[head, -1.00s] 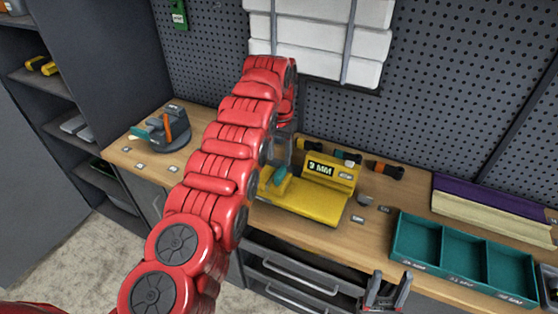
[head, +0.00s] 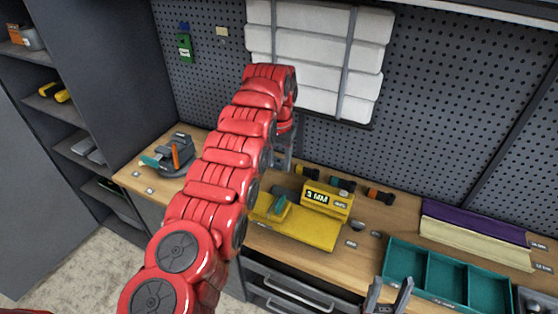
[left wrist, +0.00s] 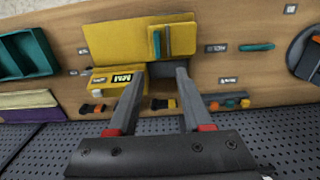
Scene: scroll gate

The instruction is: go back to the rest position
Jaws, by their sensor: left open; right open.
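My left arm comes in from the left in the head view, with its open left gripper (head: 283,160) hanging above the bench near the yellow gauge (head: 300,225). The gauge has a "3 MM" panel and a flat yellow plate. A teal block (head: 278,206) sits on the plate. In the left wrist view, the open, empty fingers of the left gripper (left wrist: 156,92) point toward the gauge (left wrist: 110,42), apart from the teal block (left wrist: 158,42). My right gripper (head: 388,297) is open at the bottom edge of the head view, in front of the bench, partly cut off.
On the wooden bench (head: 265,262) stand a grey holder (head: 170,157) at left and a teal three-part tray (head: 445,278) at right. Purple and cream strips (head: 475,235) lie behind the tray. White rolled slats (head: 315,60) hang on the pegboard. Dark shelves stand at left.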

